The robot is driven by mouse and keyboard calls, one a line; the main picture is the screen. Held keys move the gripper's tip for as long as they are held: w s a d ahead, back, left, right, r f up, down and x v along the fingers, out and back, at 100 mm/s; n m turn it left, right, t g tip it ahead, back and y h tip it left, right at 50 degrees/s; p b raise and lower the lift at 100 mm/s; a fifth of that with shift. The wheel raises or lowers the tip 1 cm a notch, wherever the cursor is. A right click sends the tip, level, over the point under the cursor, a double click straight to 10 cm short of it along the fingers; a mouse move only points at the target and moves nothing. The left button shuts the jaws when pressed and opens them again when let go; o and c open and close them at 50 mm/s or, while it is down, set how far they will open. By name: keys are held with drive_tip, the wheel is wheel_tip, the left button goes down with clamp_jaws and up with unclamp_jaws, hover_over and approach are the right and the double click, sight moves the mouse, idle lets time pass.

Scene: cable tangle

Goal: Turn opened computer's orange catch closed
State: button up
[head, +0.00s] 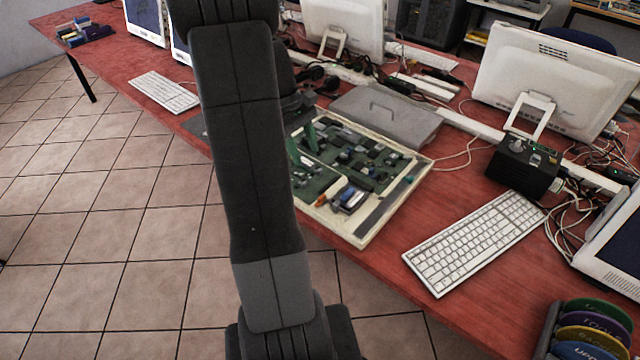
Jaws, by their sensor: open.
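The opened computer (368,232) lies flat on the red table in the head view, a cream tray with green circuit boards inside. A small orange piece (321,201), which looks like the catch, shows near its front left side, beside a blue and silver part (350,198). It is too small to tell which way the catch is turned. My arm stands across the left of the view and covers the computer's left edge. My gripper's fingers are not visible; dark parts behind the arm may be my wrist.
A grey lidded case (388,113) lies just behind the computer. A white keyboard (476,240) and a black box (523,167) are to its right, with loose cables around. A rack of coloured discs (590,330) stands at bottom right. Red table (450,325) is bare in front of the keyboard.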

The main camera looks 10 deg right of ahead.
sight(321, 200)
drive_tip(key=x, duration=1.2)
drive_tip(key=shift+f+b, duration=0.15)
drive_tip(key=shift+b, duration=0.25)
drive_tip(key=c, duration=1)
